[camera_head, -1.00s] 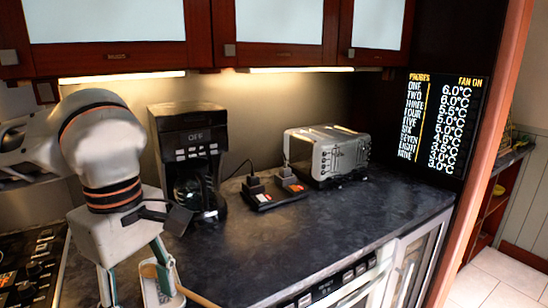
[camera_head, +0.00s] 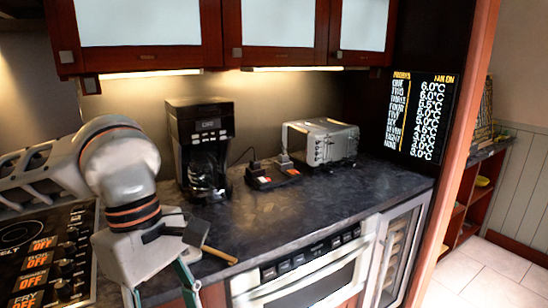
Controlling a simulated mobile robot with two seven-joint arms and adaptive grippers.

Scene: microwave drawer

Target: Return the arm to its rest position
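My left arm comes in from the left over the stove and the counter's left end. Its elbow and grey wrist show, and my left gripper (camera_head: 159,288) points down at the bottom edge. Its two teal fingers are spread apart and look open, with nothing seen between them; their tips are cut off by the frame. My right gripper is not in view. The microwave drawer (camera_head: 305,288) is set under the counter, right of the gripper, and appears shut.
A wooden handle (camera_head: 220,255) lies near the counter's front edge, just right of my gripper. A coffee maker (camera_head: 203,150) and toaster (camera_head: 322,143) stand at the back of the dark counter (camera_head: 300,205). The stove (camera_head: 45,265) is below my arm. Cabinets (camera_head: 150,62) hang above.

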